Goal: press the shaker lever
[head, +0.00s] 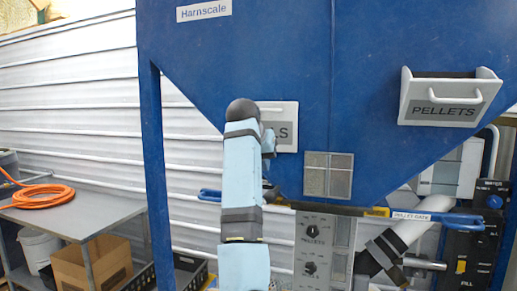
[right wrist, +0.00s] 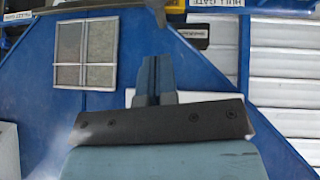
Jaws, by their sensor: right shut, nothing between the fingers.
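I cannot make out a lever marked as the shaker lever in either view. My right gripper (head: 268,140) is in front of a white panel (head: 288,112) whose label shows only its last letters, "LS"; the arm and a black ball joint cover the rest. In the right wrist view the fingers (right wrist: 151,68) are shut and empty, with blue hopper wall behind them. A blue handle (head: 210,195) sticks out at left of the arm, below the gripper. A bar marked "PELLET GATE" (head: 410,216) ends in a blue grip (head: 475,222) at right. My left gripper does not show.
The blue hopper (head: 300,50) fills the middle. It carries a mesh window (head: 328,175) and a white "PELLETS" tray (head: 445,95). A knob panel (head: 311,245) stands below, and a black control box (head: 486,230) at right. A grey table (head: 85,212) stands at left.

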